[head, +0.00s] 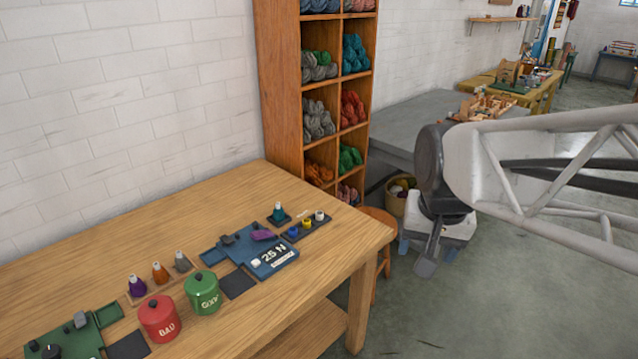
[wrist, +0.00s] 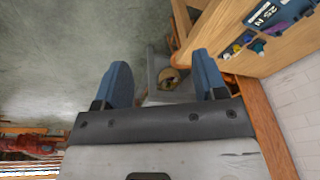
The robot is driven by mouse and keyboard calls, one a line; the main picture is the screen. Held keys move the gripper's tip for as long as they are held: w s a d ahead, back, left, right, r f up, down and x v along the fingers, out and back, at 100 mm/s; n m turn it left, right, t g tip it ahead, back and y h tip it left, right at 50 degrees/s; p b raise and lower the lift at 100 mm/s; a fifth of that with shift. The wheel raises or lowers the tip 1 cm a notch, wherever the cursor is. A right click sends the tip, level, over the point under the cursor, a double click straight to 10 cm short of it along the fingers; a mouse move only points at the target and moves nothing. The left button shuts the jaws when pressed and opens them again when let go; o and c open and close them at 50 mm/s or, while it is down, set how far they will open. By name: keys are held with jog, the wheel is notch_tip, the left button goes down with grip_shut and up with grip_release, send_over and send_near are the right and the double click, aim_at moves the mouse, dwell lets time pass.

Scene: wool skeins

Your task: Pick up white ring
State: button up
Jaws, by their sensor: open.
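A small white ring (head: 320,215) sits at the right end of a dark tray (head: 300,237) near the table's right side. A yellow ring (head: 306,223) and a blue ring (head: 293,231) sit to its left in the same row. My gripper (wrist: 160,78) shows in the wrist view with its two blue fingers wide apart and nothing between them. In the head view my gripper (head: 428,262) hangs beyond the table's right edge, over the floor side, well apart from the ring.
The wooden table (head: 200,240) also carries a blue 25 N device (head: 272,257), a green pot (head: 203,293), a red pot (head: 160,318) and several small bottles. A shelf of wool skeins (head: 283,90) stands behind. A stool (head: 380,217) and a basket (head: 396,200) stand near my gripper.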

jog(key=w+a+m, duration=0.3)
jog(key=w+m, duration=0.1)
jog(key=w, duration=1.1)
jog(key=m+g, duration=0.2)
jog(key=m, duration=1.2)
send_over(319, 211)
jog(key=s, duration=0.1)
notch_tip(319, 211, down, 27)
jog(key=shift+s+r, duration=0.2)
jog(key=shift+a, duration=0.1)
jog(key=shift+f, duration=1.3)
jog(key=shift+f, duration=0.1)
jog(key=shift+d+f, duration=0.2)
jog(key=shift+f, duration=2.3)
